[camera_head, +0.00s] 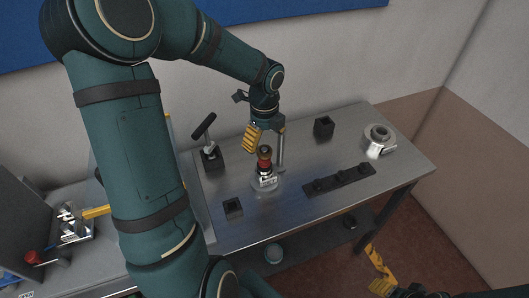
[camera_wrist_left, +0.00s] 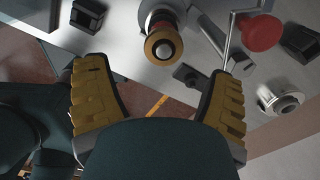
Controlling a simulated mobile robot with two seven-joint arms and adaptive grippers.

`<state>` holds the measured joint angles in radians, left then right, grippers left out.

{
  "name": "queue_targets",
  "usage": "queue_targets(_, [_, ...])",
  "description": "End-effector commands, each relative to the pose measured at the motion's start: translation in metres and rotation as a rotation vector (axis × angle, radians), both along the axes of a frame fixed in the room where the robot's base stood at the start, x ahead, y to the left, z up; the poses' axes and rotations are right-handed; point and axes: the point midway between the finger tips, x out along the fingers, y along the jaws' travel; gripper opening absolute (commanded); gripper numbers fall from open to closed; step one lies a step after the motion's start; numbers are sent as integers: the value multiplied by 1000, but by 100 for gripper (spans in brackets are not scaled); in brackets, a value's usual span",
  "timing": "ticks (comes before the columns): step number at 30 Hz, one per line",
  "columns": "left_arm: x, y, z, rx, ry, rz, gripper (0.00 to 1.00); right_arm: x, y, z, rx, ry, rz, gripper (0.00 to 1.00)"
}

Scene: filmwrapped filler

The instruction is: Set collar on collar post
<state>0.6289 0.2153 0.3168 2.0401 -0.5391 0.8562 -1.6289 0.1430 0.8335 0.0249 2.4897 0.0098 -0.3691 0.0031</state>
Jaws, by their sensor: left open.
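A short upright stack with a dark and brass round top and a red band (camera_head: 264,163) stands on the metal table. In the left wrist view its round, brass-rimmed top (camera_wrist_left: 162,46) shows from above. A slim silver post (camera_head: 281,148) stands just right of it. I cannot tell for sure which parts are the collar and the collar post. My left gripper (camera_head: 251,138) is open and empty, above and slightly left of the stack; its yellow fingers (camera_wrist_left: 160,75) are spread wide in the wrist view. My right gripper (camera_head: 377,272) is low beyond the table's front edge, its opening unclear.
A silver round fixture (camera_head: 379,139) stands at the right end. A black strip with several knobs (camera_head: 338,180) lies in front of it. Black boxes (camera_head: 323,127) and a T-handled tool (camera_head: 205,135) stand around. A red knob (camera_wrist_left: 260,31) shows in the wrist view.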

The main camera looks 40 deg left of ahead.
Motion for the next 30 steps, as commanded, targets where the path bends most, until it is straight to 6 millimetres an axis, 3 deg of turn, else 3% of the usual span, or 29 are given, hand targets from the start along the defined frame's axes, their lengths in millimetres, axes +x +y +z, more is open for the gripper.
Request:
queue_targets(5, [1, 0, -12, -1, 2, 0, 83, 0, 0, -2, 0, 0, 0, 57])
queue_targets(13, [3, -1, -49, -1, 2, 0, 83, 0, 0, -9, -2, 0, 0, 57])
queue_targets(22, [3, -1, -53, -2, 0, -1, 83, 0, 0, -9, -2, 0, 0, 57])
queue_targets(28, [3, -1, -54, -2, 1, -1, 12, 0, 0, -9, -2, 0, 0, 57])
queue_targets(30, [3, -1, -53, -2, 1, 0, 6, 0, 0, -9, -2, 0, 0, 57])
